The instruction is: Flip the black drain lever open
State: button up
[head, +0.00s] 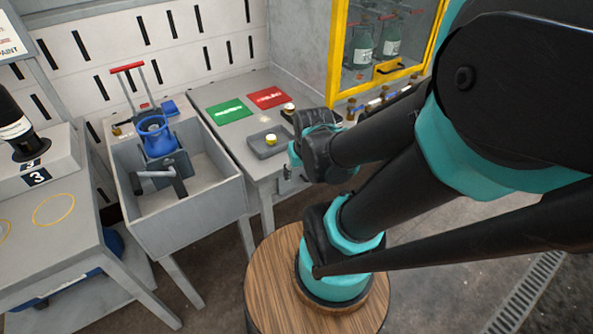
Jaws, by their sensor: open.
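The black drain lever (177,184) shows inside the grey sink-like basin (228,204) at the left. It is a dark bar on a dark grey block, below the blue funnel-shaped vessel (156,137). My gripper (294,160) is at the end of my black and teal arm, to the right of the basin and apart from the lever. It is open, beside the front of the grey bench. Its fingers are mostly hidden by my wrist, and I see nothing held in it.
A red-handled frame (127,67) stands behind the vessel. The grey bench (205,108) holds a green plate (229,111), a red plate (268,97) and a small tray (268,151). A yellow-framed cabinet (336,60) stands at the back right. Another table (40,262) is at left.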

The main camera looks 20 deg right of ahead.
aim_at(114, 126)
jog(key=k+j, duration=0.1)
jog(key=j, duration=0.35)
jog(key=k+j, duration=0.1)
jog(key=j, duration=0.35)
jog(key=k+j, duration=0.1)
jog(key=j, duration=0.4)
jog(key=k+j, duration=0.1)
jog(key=j, duration=0.35)
jog(key=k+j, duration=0.15)
jog(key=j, duration=0.3)
jog(key=k+j, duration=0.1)
jog(key=j, duration=0.35)
